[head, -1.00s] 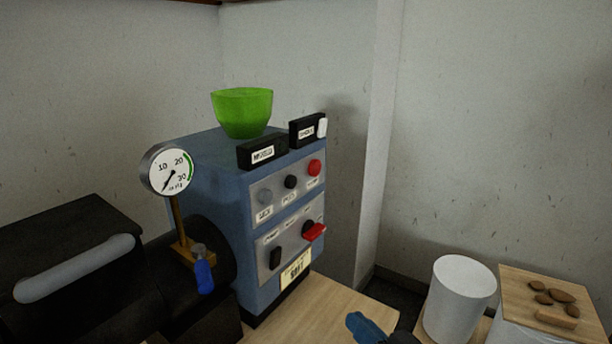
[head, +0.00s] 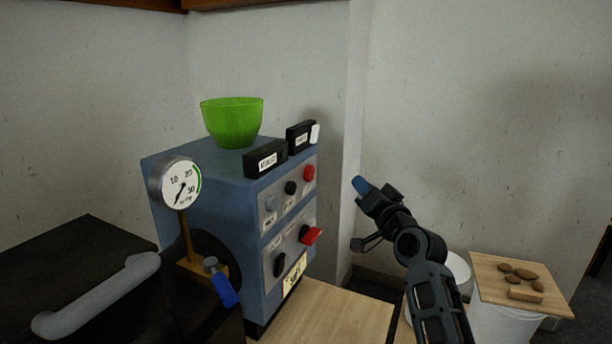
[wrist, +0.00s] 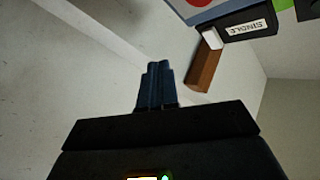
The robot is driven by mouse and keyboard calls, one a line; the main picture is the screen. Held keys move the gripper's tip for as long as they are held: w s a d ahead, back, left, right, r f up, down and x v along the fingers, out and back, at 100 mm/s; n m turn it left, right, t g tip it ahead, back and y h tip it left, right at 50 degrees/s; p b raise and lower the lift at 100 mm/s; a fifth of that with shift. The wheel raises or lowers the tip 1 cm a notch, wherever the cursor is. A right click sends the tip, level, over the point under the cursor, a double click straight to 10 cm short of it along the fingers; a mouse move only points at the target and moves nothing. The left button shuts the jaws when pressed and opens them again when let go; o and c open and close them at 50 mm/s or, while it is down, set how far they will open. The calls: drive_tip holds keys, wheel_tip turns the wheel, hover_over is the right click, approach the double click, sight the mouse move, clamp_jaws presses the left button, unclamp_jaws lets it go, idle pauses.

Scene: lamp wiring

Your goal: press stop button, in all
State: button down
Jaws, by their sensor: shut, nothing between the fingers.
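A blue machine box (head: 185,160) carries an upper panel with a red round button (head: 309,172), a black button (head: 290,188) and a grey-blue button (head: 270,203). Their small labels are too blurred to read here, so which one says stop I cannot tell. My gripper (head: 361,186) is shut and empty, raised to the right of the panel and apart from it. In the wrist view its blue fingers (wrist: 157,68) are together, and part of the red button (wrist: 199,2) shows at the top edge, beyond the fingertips.
A lower panel has a black knob (head: 279,264) and a red-handled switch (head: 311,236). Black label boxes (head: 267,160) and a green bowl (head: 232,122) stand on top of the machine. A gauge (head: 181,184) stands at left. Open air lies between gripper and panel.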

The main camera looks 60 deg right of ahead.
sight(310, 173)
drive_tip(key=shift+d+r, duration=0.1)
drive_tip(key=shift+d, duration=0.05)
drive_tip(key=w+p, duration=0.6)
drive_tip(key=w, duration=0.2)
drive_tip(key=shift+w+a, duration=0.35)
drive_tip(key=shift+w, duration=0.05)
drive_tip(key=shift+p, duration=0.35)
idle(1.7)
drive_tip(key=shift+w+p, duration=0.3)
drive_tip(key=shift+w, duration=0.1)
